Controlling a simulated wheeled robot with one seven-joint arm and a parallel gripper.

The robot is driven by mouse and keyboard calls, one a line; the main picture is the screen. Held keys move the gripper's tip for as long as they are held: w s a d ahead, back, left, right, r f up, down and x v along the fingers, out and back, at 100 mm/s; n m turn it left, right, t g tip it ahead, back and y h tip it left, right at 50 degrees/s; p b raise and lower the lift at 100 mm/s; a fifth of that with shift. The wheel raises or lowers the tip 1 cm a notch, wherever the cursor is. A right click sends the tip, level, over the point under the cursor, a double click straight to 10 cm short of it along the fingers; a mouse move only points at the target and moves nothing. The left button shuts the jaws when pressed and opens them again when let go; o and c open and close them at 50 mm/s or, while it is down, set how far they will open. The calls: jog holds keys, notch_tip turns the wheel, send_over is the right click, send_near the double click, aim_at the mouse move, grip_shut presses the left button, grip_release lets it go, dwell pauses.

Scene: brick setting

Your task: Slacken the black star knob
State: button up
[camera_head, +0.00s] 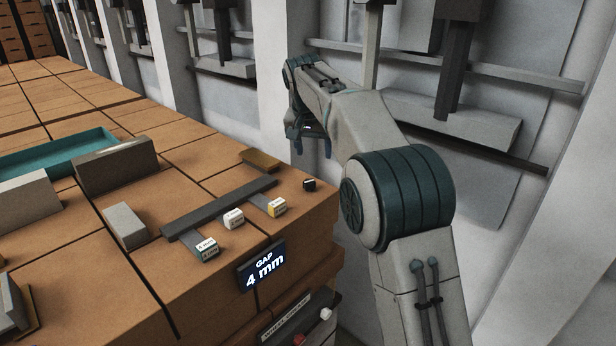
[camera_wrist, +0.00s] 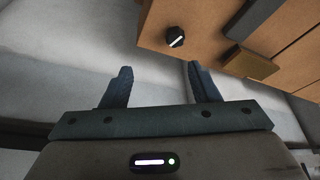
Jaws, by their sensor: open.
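The black knob (camera_head: 309,184) is small and dark, with a white mark on its face. It sits near the right end of the brown block-topped bench. In the wrist view, the knob (camera_wrist: 175,37) shows near the top centre, beyond my fingertips, with a white line across it. Its star shape is too small to make out. My gripper (camera_head: 312,148) is behind and above the knob in the head view, apart from it. In the wrist view, my gripper (camera_wrist: 159,70) is open and empty, its two blue-grey fingers well spread.
A dark bar (camera_head: 220,207) lies beside the knob, with a brown-yellow block (camera_head: 261,160) behind it. Small labelled cubes (camera_head: 233,219) stand along the bar. A grey wall with shelves (camera_head: 450,118) rises behind my arm.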

aim_at(309, 181)
jog(key=a+x, duration=0.1)
jog(key=x, duration=0.4)
jog(key=w+p+x, duration=0.1)
jog(key=x, duration=0.3)
jog(key=a+x, duration=0.1)
jog(key=x, duration=0.4)
jog(key=shift+w+a+f+p, duration=0.1)
jog(key=shift+w+a+p, duration=0.25)
jog(key=shift+w, duration=0.1)
jog(key=c, duration=1)
